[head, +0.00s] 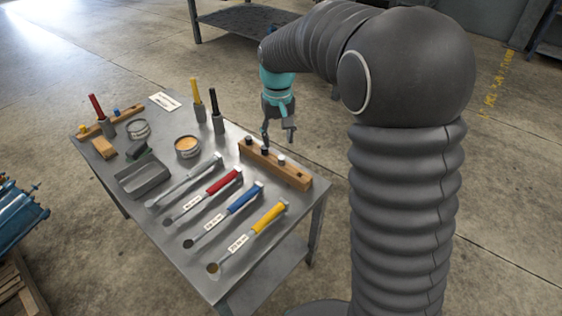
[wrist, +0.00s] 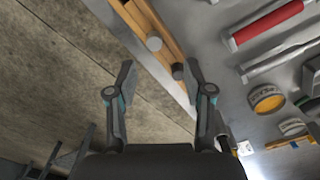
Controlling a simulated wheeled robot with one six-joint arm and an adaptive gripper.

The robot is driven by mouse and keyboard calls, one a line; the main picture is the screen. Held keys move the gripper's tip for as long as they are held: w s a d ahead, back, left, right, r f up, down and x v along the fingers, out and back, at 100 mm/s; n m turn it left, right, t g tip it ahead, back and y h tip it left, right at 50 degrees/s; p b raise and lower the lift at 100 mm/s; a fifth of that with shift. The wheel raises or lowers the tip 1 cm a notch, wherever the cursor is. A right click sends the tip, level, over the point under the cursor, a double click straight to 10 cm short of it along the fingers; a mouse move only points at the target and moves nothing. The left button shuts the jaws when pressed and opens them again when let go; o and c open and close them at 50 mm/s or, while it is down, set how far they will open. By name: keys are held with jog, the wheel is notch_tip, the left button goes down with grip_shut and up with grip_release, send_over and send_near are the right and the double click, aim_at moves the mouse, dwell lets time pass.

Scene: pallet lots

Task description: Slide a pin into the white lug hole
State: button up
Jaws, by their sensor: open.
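A row of cable-like pieces lies on the metal table, each with a lug and a round hole at its lower left end. The white or pale grey one (head: 187,182) is farthest back. Its lug end (head: 150,203) lies near the grey tray. A wooden block (head: 292,178) at the table's right edge holds upright pins, one with a pale top (head: 281,160). The wrist view shows two pin tops, a pale one (wrist: 154,43) and a darker one (wrist: 178,71). My gripper (head: 278,137) is open and empty above the block; its fingers (wrist: 159,73) are spread apart.
Red (head: 222,181), blue (head: 243,198) and yellow (head: 268,217) sleeved pieces lie in front of the white one. A grey tray (head: 142,180), a round tin (head: 187,147) and upright handled tools (head: 216,118) stand behind.

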aim_at(281, 157)
jog(key=shift+s+d+f, duration=0.1)
jog(key=shift+d+f, duration=0.15)
jog(key=shift+f, duration=1.55)
jog(key=shift+d+f, duration=0.2)
jog(key=shift+f, duration=1.55)
grip_shut()
